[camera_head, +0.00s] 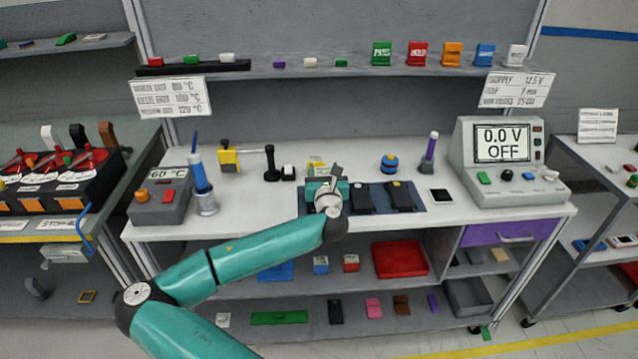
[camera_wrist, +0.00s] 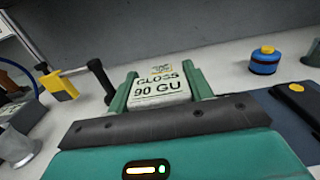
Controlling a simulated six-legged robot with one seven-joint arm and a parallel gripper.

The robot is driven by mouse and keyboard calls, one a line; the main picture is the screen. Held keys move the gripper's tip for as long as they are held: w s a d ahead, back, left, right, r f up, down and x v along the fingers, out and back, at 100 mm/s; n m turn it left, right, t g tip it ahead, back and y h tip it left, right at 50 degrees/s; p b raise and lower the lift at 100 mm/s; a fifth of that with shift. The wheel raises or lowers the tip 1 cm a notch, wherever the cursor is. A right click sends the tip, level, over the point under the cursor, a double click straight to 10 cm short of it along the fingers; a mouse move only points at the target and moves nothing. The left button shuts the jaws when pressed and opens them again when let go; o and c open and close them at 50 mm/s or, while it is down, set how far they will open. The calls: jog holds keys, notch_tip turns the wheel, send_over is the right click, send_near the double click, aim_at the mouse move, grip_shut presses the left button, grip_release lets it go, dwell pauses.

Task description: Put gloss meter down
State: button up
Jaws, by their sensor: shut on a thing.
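The gloss meter (camera_wrist: 158,88) is a pale block reading "GLOSS 90 GU", with a yellowish patch on top. In the wrist view it sits upright between the two green fingers of my gripper (camera_wrist: 159,76), which are shut on it. In the head view my gripper (camera_head: 326,188) is over the left part of the blue mat on the white workbench (camera_head: 270,205). Only a small pale and yellow part of the gloss meter (camera_head: 316,163) shows behind the gripper there. Its underside is hidden, so I cannot tell whether it touches the bench.
The blue mat (camera_head: 421,198) bears two black devices (camera_head: 401,196), just right of my gripper. A blue round container (camera_head: 389,164) stands behind it. A yellow-and-black tool (camera_head: 228,158) and a black-handled tool (camera_head: 270,162) stand left. A power supply (camera_head: 510,155) stands far right.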

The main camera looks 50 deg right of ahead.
jog(key=shift+w+f, duration=0.65)
jog(key=shift+f, duration=0.05)
jog(key=f, duration=0.3)
jog(key=shift+w+d+f, duration=0.15)
jog(key=shift+w, duration=0.25)
jog(key=shift+f, duration=0.35)
jog(key=shift+f, duration=0.1)
jog(key=o, duration=1.1)
jog(key=shift+o, duration=0.2)
jog(key=v, duration=1.2)
